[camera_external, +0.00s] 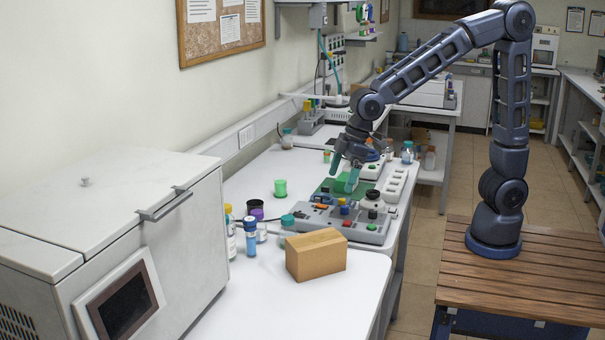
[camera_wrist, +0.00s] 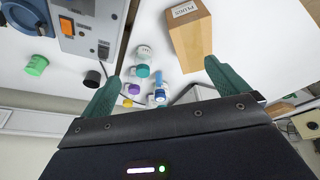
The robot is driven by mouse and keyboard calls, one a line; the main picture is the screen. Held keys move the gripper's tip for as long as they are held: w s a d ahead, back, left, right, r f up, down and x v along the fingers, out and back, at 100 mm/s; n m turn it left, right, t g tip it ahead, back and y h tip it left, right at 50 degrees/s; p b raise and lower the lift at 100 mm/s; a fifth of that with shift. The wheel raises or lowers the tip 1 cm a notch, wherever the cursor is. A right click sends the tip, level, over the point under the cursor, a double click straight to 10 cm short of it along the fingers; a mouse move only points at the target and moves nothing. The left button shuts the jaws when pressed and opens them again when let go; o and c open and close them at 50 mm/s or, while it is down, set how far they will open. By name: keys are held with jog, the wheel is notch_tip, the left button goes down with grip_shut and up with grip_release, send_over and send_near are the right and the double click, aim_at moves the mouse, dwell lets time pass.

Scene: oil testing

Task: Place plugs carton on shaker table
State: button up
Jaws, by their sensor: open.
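The plugs carton (camera_external: 316,256) is a closed brown box standing on the white bench near its front edge. In the wrist view the carton (camera_wrist: 190,42) shows a white "PLUGS" label and lies near the right fingertip in the picture. My gripper (camera_external: 344,174) is open and empty, with green fingers pointing down, farther back along the bench than the carton. Its fingers also show in the wrist view (camera_wrist: 161,75). A green flat surface (camera_external: 343,188) lies below my gripper, behind a grey control unit (camera_external: 342,222). I cannot tell for certain which is the shaker table.
Several small bottles and jars, including a blue-capped one (camera_external: 250,236) and a green one (camera_external: 280,188), stand left of the grey unit. A large white cabinet (camera_external: 130,225) stands at left. White bench around the carton is clear in front and to its right.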

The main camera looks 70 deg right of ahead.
jog(key=s+d+r+m, duration=0.1)
jog(key=s+d+r, duration=0.15)
jog(key=d, duration=0.35)
jog(key=s+d+r+m+t+h, duration=0.1)
jog(key=s+d+r, duration=0.15)
jog(key=d, duration=0.25)
jog(key=s+d+r+m, duration=0.1)
jog(key=s+d+r, duration=0.1)
jog(key=s+d, duration=0.3)
jog(key=s+d+m+h, duration=0.1)
jog(key=s+d+m, duration=0.3)
jog(key=s+d, duration=0.9)
jog(key=shift+s+r+t, duration=0.15)
jog(key=shift+s+t, duration=0.15)
